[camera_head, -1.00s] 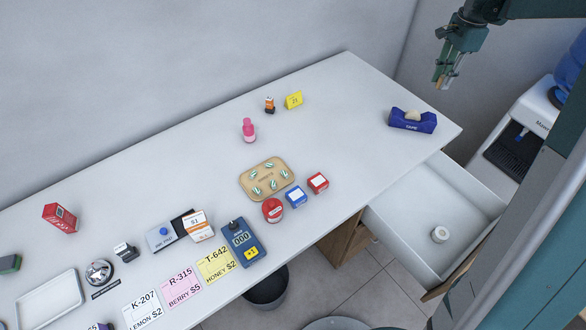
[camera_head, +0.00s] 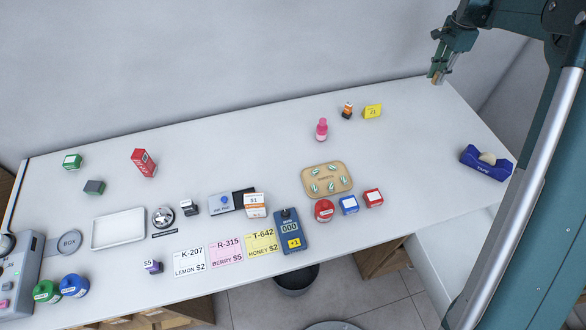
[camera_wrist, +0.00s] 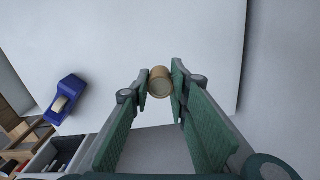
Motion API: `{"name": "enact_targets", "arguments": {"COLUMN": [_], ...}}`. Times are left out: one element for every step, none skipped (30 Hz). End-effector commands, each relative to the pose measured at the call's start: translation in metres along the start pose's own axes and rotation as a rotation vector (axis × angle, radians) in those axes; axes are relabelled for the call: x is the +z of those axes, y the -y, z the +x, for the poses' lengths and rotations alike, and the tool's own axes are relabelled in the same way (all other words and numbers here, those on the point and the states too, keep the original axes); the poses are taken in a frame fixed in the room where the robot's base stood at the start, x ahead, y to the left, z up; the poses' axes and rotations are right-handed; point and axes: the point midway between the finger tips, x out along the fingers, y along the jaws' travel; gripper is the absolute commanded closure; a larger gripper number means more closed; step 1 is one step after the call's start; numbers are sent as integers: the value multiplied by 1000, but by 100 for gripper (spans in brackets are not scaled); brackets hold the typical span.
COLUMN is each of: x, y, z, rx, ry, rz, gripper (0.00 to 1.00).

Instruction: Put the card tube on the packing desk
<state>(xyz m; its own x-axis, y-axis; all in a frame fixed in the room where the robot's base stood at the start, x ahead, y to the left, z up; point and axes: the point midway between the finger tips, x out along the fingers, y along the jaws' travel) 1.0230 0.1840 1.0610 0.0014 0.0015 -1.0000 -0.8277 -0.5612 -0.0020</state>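My gripper (camera_head: 437,76) is at the upper right in the head view, above the far right end of the white counter (camera_head: 420,150). Its fingers are closed on a small tan card tube, which shows between the fingertips in the wrist view (camera_wrist: 160,82). In the head view the tube is only a small tan patch at the fingertips. The tube is in the air, apart from the counter. I cannot tell whether this counter is the packing desk.
A blue tape dispenser (camera_head: 486,163) stands at the counter's right end. A pink bottle (camera_head: 321,130), a yellow tag (camera_head: 372,111), a tan tray (camera_head: 327,180) and several small boxes and jars stand farther left. The back middle of the counter is bare.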

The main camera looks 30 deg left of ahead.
Motion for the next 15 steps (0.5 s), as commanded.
{"name": "enact_targets", "arguments": {"x": [16, 23, 33, 40, 47, 54, 61, 66, 73, 78, 82, 88, 92, 89, 88], "y": [14, 21, 29, 35, 41, 47, 52, 55, 61, 64, 67, 71, 74, 73, 72], "z": [0, 0, 2, 3, 4, 5, 6, 6, 7, 8, 9, 10, 10, 18, 26], "rx": [0, 0, 0, 0, 0, 0, 0, 0, 0, 0, 0, 0, 0, 0, 0], "ry": [0, 0, 0, 0, 0, 0, 0, 0, 0, 0, 0, 0, 0, 0, 0], "rz": [-19, -28, -40, -48, -56, -64, -71, -77, -85, -90, -94, -101, -105, -102, -102], "gripper": [86, 86, 86, 86, 86, 86, 86, 86, 86, 86, 86, 86, 86, 86, 86]}}
